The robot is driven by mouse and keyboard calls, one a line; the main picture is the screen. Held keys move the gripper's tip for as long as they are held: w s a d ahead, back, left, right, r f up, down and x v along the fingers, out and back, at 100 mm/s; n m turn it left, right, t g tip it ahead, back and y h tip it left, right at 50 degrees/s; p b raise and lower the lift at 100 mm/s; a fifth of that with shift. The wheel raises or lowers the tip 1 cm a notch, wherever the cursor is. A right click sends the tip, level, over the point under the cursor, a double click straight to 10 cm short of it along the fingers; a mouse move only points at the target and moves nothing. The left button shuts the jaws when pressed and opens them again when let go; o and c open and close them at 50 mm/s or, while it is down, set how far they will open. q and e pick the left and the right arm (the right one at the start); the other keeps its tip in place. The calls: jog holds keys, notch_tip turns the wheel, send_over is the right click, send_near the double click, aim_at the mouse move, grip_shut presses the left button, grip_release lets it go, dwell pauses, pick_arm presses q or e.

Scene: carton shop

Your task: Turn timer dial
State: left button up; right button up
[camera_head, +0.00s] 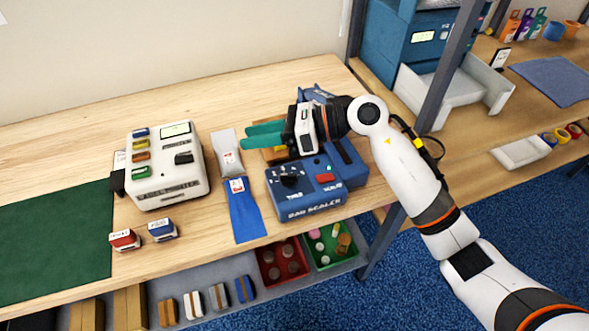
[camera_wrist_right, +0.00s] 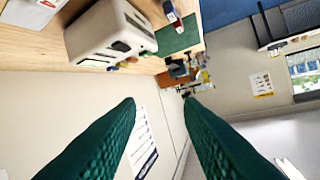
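The blue bag sealer (camera_head: 310,207) stands on the wooden bench. A black dial (camera_head: 290,180) sits on the left of its top, above a small label that seems to read "TIMER". A red button (camera_head: 325,178) is to its right. My right gripper (camera_head: 248,136) is above and behind the sealer, its green fingers pointing left, apart from the dial. In the right wrist view its fingers (camera_wrist_right: 159,101) are spread with nothing between them. The sealer and dial do not show in that view. My left gripper is in neither view.
A white machine with coloured buttons (camera_head: 197,176) stands left of the sealer. A grey pouch (camera_head: 226,142) and a blue pouch (camera_head: 246,222) lie between them. Two small boxes (camera_head: 124,240) sit near the front edge. A shelf post (camera_head: 446,75) stands right of my arm.

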jog(key=w+d+f+n+h, duration=0.3)
jog(key=d+f+h, duration=0.1)
jog(key=d+h, duration=0.15)
jog(key=h, duration=0.5)
send_near(292, 174)
jog(key=p+x, duration=0.3)
jog(key=x, duration=0.4)
jog(key=shift+a+f, duration=0.15)
jog(key=shift+f, duration=0.2)
jog(key=shift+a+f, duration=0.15)
jog(key=shift+f, duration=0.3)
grip_shut()
